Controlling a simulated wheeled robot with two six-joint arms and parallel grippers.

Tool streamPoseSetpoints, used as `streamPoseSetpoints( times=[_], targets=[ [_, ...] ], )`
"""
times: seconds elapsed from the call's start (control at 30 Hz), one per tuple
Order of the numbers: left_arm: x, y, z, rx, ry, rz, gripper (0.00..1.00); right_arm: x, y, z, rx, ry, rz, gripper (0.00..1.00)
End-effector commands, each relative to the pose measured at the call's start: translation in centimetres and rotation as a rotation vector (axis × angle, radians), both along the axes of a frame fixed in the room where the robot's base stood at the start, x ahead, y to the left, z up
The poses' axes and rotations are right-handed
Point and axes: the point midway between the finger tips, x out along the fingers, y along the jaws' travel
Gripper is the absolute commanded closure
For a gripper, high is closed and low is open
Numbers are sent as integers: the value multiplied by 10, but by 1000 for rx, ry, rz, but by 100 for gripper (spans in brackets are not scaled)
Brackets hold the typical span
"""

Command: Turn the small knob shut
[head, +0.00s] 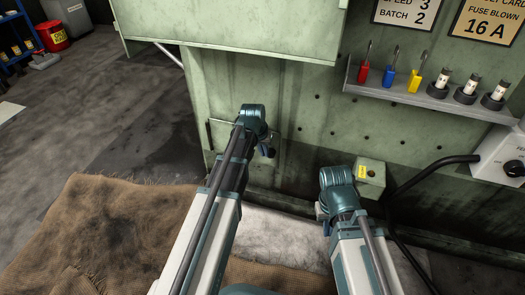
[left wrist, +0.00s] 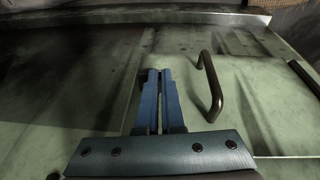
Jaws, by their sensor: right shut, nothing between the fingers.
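A black knob (head: 514,168) sits on the front of a light grey box (head: 500,155) at the right edge of the head view. I cannot tell whether it is the small knob; its setting is too small to read. My left gripper (head: 267,151) is by the green machine's lower panel, far left of that knob. In the left wrist view its blue fingers (left wrist: 159,72) lie close together over a green panel, left of a dark bar handle (left wrist: 212,85). Nothing shows between them. My right gripper (head: 325,228) is shut and empty, low and mostly hidden by its wrist.
A shelf (head: 430,98) with coloured tags and several dark-based white pieces runs along the green machine (head: 300,90). A small green box (head: 371,180) with a yellow label stands beside my right wrist. A black cable (head: 425,172) reaches the grey box. Burlap (head: 110,225) lies front left.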

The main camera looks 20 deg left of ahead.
Motion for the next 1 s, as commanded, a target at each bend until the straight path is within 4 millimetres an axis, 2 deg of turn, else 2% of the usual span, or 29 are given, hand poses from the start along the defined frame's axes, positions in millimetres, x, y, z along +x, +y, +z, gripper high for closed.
streamPoseSetpoints(
  times=[0.03, 0.17, 0.37, 0.63, 1.0],
  targets=[
    [3, -8, -1, -15, -1, -8, 100, 0, 0, -1, 0, 0, 0, 100],
    [3, -9, 2, -16, -3, -8, 100, 0, 0, 2, 0, 0, 0, 100],
    [4, -7, 17, -12, -8, -5, 100, 0, 0, 16, 0, 1, 0, 100],
    [0, -3, 54, -2, -6, 0, 100, 0, 0, 53, 0, 2, 7, 100],
    [-21, 20, 111, 0, -4, 2, 100, -1, 0, 111, -2, 3, 15, 100]
  ],
)
